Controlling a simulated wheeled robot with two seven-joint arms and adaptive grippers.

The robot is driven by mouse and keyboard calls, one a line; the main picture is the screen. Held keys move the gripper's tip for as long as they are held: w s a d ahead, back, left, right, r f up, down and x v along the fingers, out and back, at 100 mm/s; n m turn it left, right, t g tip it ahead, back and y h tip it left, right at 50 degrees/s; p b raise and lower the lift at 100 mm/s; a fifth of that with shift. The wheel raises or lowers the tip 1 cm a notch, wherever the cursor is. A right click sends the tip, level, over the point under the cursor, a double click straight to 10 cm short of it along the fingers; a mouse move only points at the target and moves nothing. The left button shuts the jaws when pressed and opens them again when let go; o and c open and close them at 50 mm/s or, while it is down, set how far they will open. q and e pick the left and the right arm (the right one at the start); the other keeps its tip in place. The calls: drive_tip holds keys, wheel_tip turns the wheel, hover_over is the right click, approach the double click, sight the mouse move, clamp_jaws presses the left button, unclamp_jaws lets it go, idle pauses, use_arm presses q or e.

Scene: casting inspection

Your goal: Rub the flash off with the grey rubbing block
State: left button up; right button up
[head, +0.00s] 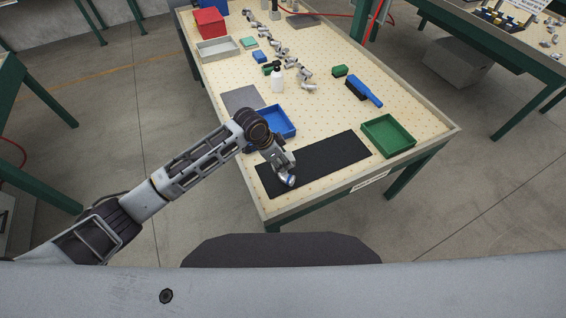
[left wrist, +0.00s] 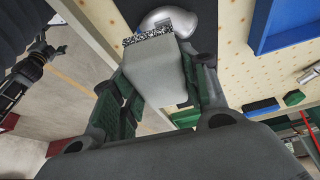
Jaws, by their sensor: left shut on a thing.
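My left gripper (head: 282,166) is over the black mat (head: 330,158) near the table's front edge. In the left wrist view, its green-padded fingers (left wrist: 160,85) are shut on a pale grey block (left wrist: 158,75) with a speckled edge strip. A rounded silver casting (left wrist: 190,17) lies just beyond the block, on the mat. The block's speckled end overlaps the casting in this view; I cannot tell whether they touch. In the head view the casting (head: 287,180) shows small beneath the fingers. Any flash on it is too small to make out.
A blue tray (head: 290,131) stands behind the mat and a green tray (head: 409,146) to its right. A blue brush (head: 363,91), a white bottle (head: 277,80) and several castings (head: 304,76) lie farther back. The mat's right half is clear.

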use_arm(q)
drive_tip(key=shift+d+r, duration=0.2)
drive_tip(key=shift+d, duration=0.2)
drive_tip(key=shift+f, duration=0.1)
